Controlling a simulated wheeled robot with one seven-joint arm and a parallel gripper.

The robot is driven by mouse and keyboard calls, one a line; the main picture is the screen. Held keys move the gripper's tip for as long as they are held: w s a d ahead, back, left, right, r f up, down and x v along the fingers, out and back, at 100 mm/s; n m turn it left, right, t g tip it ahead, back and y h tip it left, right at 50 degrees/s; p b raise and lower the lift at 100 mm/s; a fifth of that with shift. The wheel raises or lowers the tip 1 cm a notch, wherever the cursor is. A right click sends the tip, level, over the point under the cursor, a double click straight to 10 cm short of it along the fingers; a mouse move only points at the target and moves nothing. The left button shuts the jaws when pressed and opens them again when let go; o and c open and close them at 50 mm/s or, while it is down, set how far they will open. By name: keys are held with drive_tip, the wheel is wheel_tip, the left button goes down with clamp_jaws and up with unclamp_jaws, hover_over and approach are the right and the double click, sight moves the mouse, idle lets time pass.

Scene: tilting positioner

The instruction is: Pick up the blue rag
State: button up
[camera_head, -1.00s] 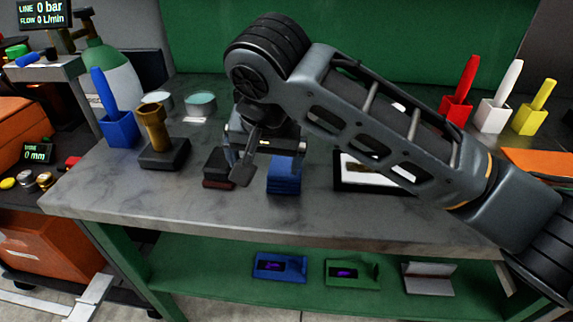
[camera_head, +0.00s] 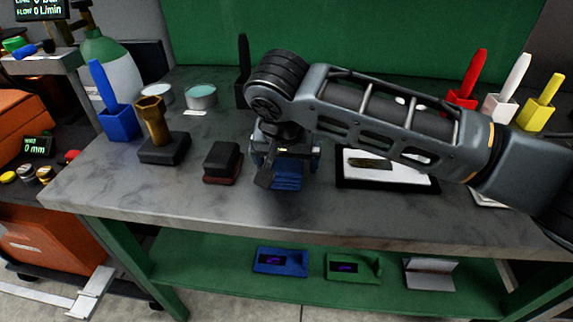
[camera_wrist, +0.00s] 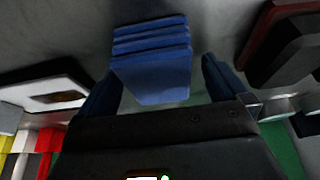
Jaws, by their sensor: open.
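The blue rag (camera_head: 289,176) is a folded stack lying on the grey marbled table near its front edge. In the wrist view the rag (camera_wrist: 152,62) shows its several folded layers. My gripper (camera_head: 284,178) is at the rag from above, partly covering it in the head view. In the wrist view my gripper (camera_wrist: 158,85) has its two blue fingers apart, one on each side of the rag's near part. Whether a finger touches the rag cannot be told.
A black and dark red block (camera_head: 222,162) stands just left of the rag. A black-framed white tray (camera_head: 388,184) lies to the right. A brass piece on a dark base (camera_head: 163,148) and a blue holder (camera_head: 119,122) stand farther left. The table's front strip is clear.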

drive_tip(key=c, duration=1.1)
drive_tip(key=shift+r, duration=0.1)
wheel_tip(320, 180, up, 4)
drive_tip(key=s+d+r, duration=0.1)
drive_tip(key=d+r, duration=0.1)
drive_tip(key=d, duration=0.1)
drive_tip(key=s+d+r, duration=0.1)
drive_tip(key=d+r, duration=0.1)
drive_tip(key=d, duration=0.2)
drive_tip(key=s+d+r, duration=0.1)
drive_tip(key=d+r, duration=0.1)
drive_tip(key=d, duration=0.2)
drive_tip(key=shift+s+r+b, duration=0.35)
drive_tip(key=shift+r, duration=0.05)
